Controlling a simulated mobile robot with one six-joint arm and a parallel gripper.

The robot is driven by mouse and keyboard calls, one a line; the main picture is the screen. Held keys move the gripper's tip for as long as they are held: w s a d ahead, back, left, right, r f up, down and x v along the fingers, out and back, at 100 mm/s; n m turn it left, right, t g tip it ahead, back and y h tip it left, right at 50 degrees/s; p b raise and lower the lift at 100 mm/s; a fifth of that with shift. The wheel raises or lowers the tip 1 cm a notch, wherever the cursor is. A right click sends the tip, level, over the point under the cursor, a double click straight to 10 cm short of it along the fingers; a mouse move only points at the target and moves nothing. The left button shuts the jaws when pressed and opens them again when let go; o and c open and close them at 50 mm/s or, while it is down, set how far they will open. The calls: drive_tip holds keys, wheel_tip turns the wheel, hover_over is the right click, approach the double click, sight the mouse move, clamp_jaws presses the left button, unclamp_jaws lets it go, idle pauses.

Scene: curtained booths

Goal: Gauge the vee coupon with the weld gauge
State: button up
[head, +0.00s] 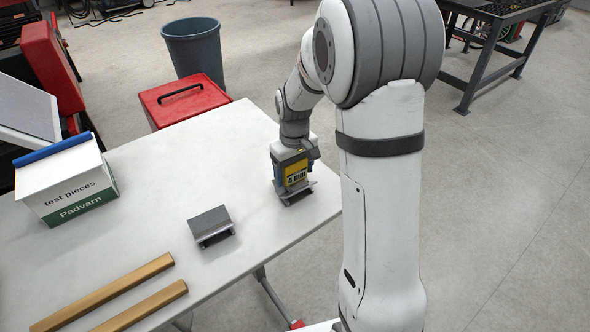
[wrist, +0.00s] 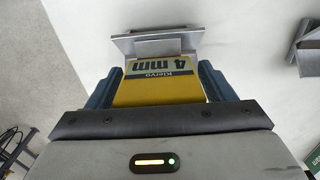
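My gripper (head: 291,161) is shut on the yellow weld gauge (head: 296,177), marked "4 mm". In the wrist view the gauge (wrist: 158,88) sits between the two blue fingers. The gauge's lower end is at a grey metal coupon (head: 299,197) near the table's right edge; the coupon also shows in the wrist view (wrist: 125,45). I cannot tell whether gauge and coupon touch. A second grey metal coupon (head: 210,222) stands apart to the left, with its sloping face up. Which of the two is the vee coupon is unclear, as the gauge partly hides the first.
On the white table (head: 150,240) stand a "test pieces" box (head: 68,183) at the left and two brass-coloured bars (head: 110,290) at the front. A red toolbox (head: 184,101) and a grey bin (head: 194,48) are behind. The table between box and coupons is clear.

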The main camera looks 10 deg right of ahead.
drive_tip(key=shift+o, duration=1.3)
wheel_tip(320, 180, up, 7)
drive_tip(key=shift+r+b, duration=0.1)
drive_tip(key=shift+b, duration=0.3)
drive_tip(key=shift+r, duration=0.3)
drive_tip(key=shift+s+r, duration=0.1)
drive_tip(key=shift+s, duration=0.05)
drive_tip(key=s+r+m+t, duration=0.1)
drive_tip(key=s+r+m, duration=0.1)
drive_tip(key=s, duration=0.9)
drive_tip(key=s+r+m+t, duration=0.1)
drive_tip(key=s+r+t, duration=0.1)
drive_tip(key=s, duration=0.8)
drive_tip(key=shift+s+d+r+m, duration=0.2)
drive_tip(key=shift+s+r+m, duration=0.05)
drive_tip(key=shift+s+m, duration=0.15)
